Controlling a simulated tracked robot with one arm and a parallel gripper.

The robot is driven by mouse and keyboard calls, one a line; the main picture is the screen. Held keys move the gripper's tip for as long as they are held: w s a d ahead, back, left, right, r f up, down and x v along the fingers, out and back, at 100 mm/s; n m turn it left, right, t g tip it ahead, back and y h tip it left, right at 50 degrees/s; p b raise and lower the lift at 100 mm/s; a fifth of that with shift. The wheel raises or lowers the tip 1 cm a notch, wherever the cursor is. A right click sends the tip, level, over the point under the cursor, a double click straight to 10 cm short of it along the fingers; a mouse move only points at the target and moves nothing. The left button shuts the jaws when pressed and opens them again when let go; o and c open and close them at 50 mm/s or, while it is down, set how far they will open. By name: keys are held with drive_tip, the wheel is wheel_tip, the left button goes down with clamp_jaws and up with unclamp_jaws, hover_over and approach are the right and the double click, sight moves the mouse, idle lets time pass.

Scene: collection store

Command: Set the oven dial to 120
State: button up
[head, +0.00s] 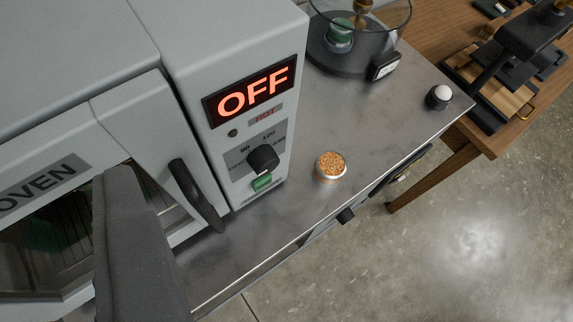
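The oven (120,45) is a grey cabinet at the left, standing on a metal-topped bench. Its control panel faces the camera, with a display (250,92) reading OFF in orange letters and a small HOT label below. The oven dial (263,158) is a black knob under the display, with markings around it including 90 and 120. Which mark it points at is too small to tell. A green switch (262,182) sits just below the dial. A dark grey part at the lower left appears to be mine; no fingertips of my gripper show.
A black oven door handle (196,196) stands out left of the panel. A small round tin with orange granules (330,167) stands on the bench right of the dial. A glass-topped vessel (352,55) stands behind, and a white-topped button (439,97) at the bench's right.

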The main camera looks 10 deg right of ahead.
drive_tip(key=w+d+f+y+b, duration=0.1)
drive_tip(key=w+d+f, duration=0.1)
drive_tip(key=d+f, duration=0.7)
drive_tip(key=n, duration=0.1)
approach(269, 168)
drive_tip(key=shift+t, duration=0.3)
drive_tip(key=x, duration=0.8)
drive_tip(key=shift+w+a+f, duration=0.15)
drive_tip(key=shift+a+f, duration=0.05)
drive_tip(key=shift+f, duration=0.15)
drive_tip(key=c, duration=1)
